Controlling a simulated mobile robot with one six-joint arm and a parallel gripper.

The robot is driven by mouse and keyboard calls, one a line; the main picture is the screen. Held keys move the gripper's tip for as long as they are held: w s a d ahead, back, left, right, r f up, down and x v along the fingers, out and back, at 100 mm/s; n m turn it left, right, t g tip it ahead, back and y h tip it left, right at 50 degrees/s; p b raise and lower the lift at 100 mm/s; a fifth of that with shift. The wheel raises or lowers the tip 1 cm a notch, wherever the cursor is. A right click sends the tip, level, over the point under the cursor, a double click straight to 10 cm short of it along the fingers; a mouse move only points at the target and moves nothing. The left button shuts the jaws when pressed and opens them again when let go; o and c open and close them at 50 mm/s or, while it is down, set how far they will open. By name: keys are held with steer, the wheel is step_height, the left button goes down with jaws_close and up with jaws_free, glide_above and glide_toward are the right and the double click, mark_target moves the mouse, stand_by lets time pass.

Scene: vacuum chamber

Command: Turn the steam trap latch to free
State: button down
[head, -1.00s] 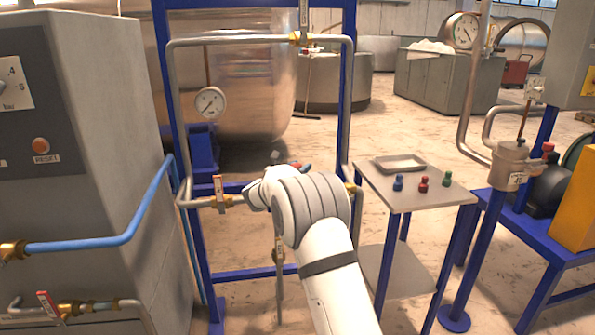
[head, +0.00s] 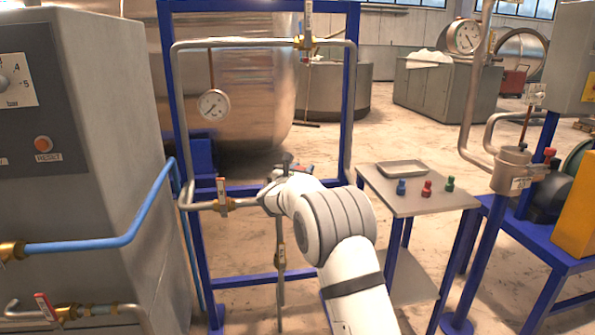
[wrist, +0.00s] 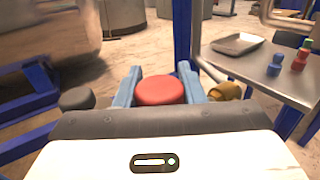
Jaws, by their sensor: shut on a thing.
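A round red knob (wrist: 160,91) sits between the two blue-grey fingers of my gripper (wrist: 160,88) in the wrist view, one finger on each side. My gripper is shut on this knob. In the head view my gripper (head: 283,182) is at the pipe run inside the blue frame, and my own wrist hides most of the fitting there. No label shows on the knob, so I cannot read its setting. A dark round cap (wrist: 76,98) stands just left of the fingers.
A red-handled valve (head: 222,195) is on the pipe left of my gripper. A side table (head: 440,200) with a tray (head: 402,168) and several small coloured pieces stands at right. Blue frame posts (head: 350,90) stand close behind. A grey cabinet (head: 95,140) fills the left.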

steer(key=shift+f, duration=0.4)
steer(key=c, duration=0.9)
jaws_free()
steer(key=shift+s+a+r, duration=0.1)
steer(key=shift+s+r, duration=0.05)
steer(key=shift+r, duration=0.1)
steer(key=shift+r, duration=0.1)
steer(key=shift+v, duration=3.95)
